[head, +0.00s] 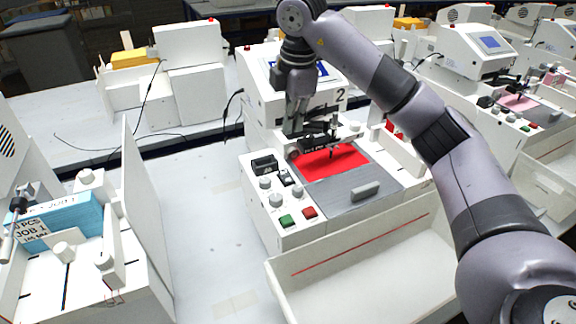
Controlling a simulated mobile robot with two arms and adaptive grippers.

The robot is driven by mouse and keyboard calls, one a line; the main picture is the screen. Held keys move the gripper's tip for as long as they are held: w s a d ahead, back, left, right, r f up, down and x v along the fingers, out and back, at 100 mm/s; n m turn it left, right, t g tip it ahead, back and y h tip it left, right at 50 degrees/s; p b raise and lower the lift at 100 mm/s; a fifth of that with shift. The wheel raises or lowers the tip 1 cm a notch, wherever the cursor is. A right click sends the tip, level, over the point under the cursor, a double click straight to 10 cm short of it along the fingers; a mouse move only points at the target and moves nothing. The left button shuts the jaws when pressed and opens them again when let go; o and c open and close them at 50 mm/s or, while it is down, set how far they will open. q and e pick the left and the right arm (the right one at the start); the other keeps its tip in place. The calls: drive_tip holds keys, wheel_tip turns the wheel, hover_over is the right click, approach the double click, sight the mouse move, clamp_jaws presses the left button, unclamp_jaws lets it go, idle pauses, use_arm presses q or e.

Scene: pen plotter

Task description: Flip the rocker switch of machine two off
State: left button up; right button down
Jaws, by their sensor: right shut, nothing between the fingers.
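Machine two is the white pen plotter (330,210) in the middle of the head view, marked with a "2" beside its tilted screen. Its control panel at the front left holds a black block (264,164), a small black-and-white switch (285,178), grey knobs, a green button (287,221) and a red button (310,212). The small switch looks like the rocker; its position is too small to tell. My right gripper (293,128) points down over the rear of the machine, shut and empty, behind the panel. Whether it touches the machine is unclear. My left gripper is not in view.
A red sheet (330,161) lies on machine two's bed, under the pen carriage (325,140). A white open bin (360,265) stands in front. More plotters stand behind and right.

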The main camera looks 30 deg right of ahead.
sight(286, 173)
drive_tip(key=shift+a, duration=0.1)
drive_tip(key=f+p, duration=0.1)
drive_tip(key=f, duration=0.3)
drive_tip(key=w+f+p, duration=0.1)
drive_tip(key=f, duration=0.4)
drive_tip(key=w+f+p, duration=0.1)
drive_tip(key=f, duration=0.3)
drive_tip(key=shift+w+f, duration=0.15)
drive_tip(key=shift+f, duration=0.25)
